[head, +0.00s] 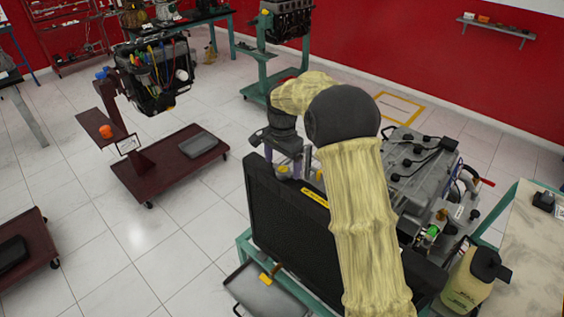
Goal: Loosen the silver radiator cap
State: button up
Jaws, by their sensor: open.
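The black radiator (285,223) stands upright at the front of the engine trainer, with a yellow label (315,198) along its top edge. My gripper (291,170) is at the top edge of the radiator, left of the label, pointing down. It is open. I cannot make out the silver radiator cap; my gripper and my sleeved arm cover much of the radiator's top. I cannot tell whether the fingers are around a cap or touching anything.
The grey engine (415,165) sits behind the radiator, right of my arm. A yellowish jug (468,282) stands at the lower right beside a worktable (530,240). A grey tray (265,292) is below the radiator. Open tiled floor lies left, before a maroon engine stand (165,175).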

jog(key=shift+f, duration=0.4)
jog(key=shift+w+f, duration=0.1)
jog(key=shift+d, duration=0.1)
jog(key=c, duration=1)
